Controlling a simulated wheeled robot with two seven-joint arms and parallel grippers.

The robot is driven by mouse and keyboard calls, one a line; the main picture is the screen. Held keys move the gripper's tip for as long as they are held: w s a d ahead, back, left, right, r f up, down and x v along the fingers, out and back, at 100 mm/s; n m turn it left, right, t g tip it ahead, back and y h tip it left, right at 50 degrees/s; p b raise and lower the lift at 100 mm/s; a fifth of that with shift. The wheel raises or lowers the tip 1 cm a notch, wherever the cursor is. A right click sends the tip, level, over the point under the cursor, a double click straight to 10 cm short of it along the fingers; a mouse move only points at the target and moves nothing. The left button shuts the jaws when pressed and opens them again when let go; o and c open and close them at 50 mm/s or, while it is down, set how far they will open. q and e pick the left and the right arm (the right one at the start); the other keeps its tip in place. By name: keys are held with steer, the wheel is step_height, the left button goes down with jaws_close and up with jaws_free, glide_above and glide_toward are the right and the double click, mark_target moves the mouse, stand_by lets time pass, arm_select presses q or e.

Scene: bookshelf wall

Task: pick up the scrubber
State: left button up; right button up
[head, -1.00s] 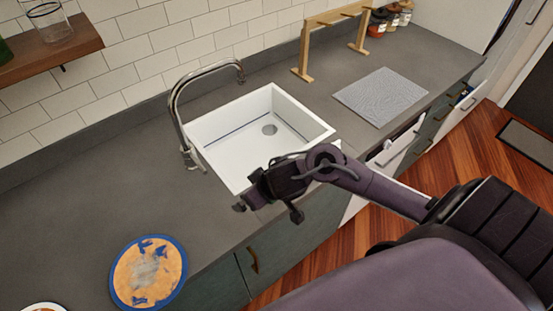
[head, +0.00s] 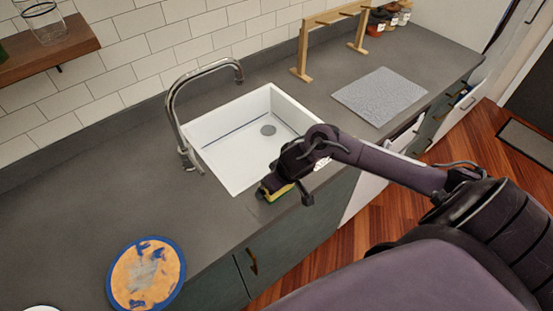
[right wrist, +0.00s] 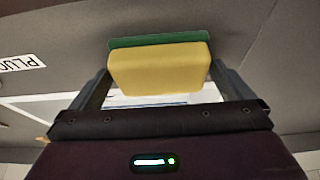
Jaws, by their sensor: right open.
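The scrubber (head: 275,193) is a yellow sponge with a green layer. It is on the grey counter near the sink's front corner, partly hidden by my right gripper (head: 286,188) in the head view. In the right wrist view the scrubber (right wrist: 158,70) sits between the two spread fingers, with a narrow gap visible on at least the right side. My right gripper is open, and I cannot tell if either finger touches the scrubber. My left gripper is not in view.
The white sink (head: 225,165) with a curved metal faucet (head: 178,110) is just behind the scrubber. A round blue and orange plate (head: 147,272) lies at the front left. A grey mat (head: 380,96) and a wooden rack (head: 302,50) are at the back right. The left counter is mostly clear.

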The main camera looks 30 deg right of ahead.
steer(key=shift+f, duration=0.1)
steer(key=c, duration=0.8)
steer(key=shift+w, duration=0.1)
step_height(320, 180, up, 20)
steer(key=p, duration=0.6)
